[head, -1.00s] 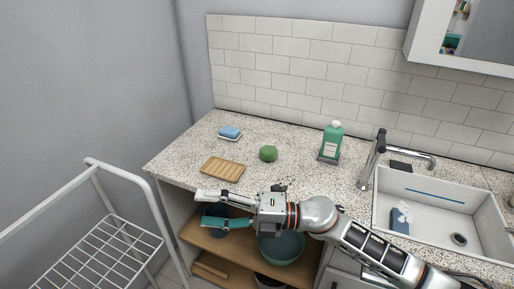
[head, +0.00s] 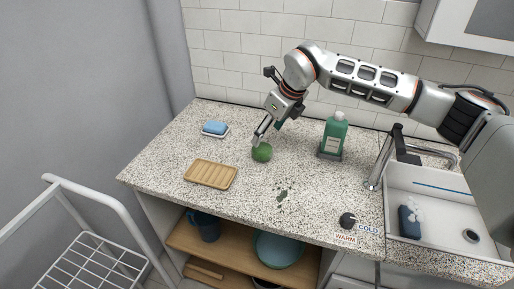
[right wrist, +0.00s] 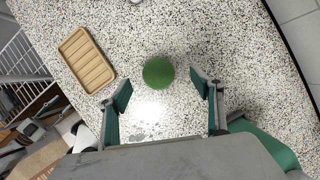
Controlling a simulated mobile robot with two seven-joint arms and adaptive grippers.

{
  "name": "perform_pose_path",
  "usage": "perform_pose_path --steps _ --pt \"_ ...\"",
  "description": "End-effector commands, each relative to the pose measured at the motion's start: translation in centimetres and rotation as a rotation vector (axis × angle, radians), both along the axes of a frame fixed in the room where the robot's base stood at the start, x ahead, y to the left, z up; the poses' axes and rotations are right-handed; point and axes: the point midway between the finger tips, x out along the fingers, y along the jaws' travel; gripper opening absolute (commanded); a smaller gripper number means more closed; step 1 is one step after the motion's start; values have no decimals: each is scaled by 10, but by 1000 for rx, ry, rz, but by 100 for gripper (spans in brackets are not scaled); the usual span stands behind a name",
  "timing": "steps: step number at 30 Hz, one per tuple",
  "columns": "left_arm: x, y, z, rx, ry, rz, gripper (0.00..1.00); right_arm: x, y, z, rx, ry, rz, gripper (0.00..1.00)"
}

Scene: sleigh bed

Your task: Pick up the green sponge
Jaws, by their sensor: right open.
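The green sponge (head: 262,153) is a small round ball on the speckled counter (head: 240,205), right of the wooden tray. In the right wrist view the sponge (right wrist: 158,72) lies ahead of my fingertips, midway across the gap between them. My right gripper (head: 267,136) hangs over the counter just above the sponge, pointing down. Its two fingers (right wrist: 161,94) are spread apart with nothing between them. In the head view the fingertips overlap the sponge's upper edge; I cannot tell whether they touch it. My left gripper is not in view.
A slatted wooden tray (head: 211,174) lies left of the sponge, and a blue soap bar (head: 215,127) sits in a dish behind. A green bottle (head: 334,136) stands to the right, near the faucet (head: 388,152) and sink. A white wire cart (head: 92,262) stands at lower left.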

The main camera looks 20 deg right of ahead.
Motion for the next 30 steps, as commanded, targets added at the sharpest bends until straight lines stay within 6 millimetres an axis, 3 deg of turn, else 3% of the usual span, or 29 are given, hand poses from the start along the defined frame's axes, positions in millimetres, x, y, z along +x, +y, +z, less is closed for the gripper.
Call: perform_pose_path --steps 11,19,27,30 --pt "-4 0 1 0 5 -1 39 6 7 -32 1 3 1 66" --pt "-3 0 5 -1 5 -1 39 13 14 -68 2 4 1 66" --pt "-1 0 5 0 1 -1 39 15 15 -73 2 1 2 66" --pt "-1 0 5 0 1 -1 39 15 15 -73 2 1 2 42"
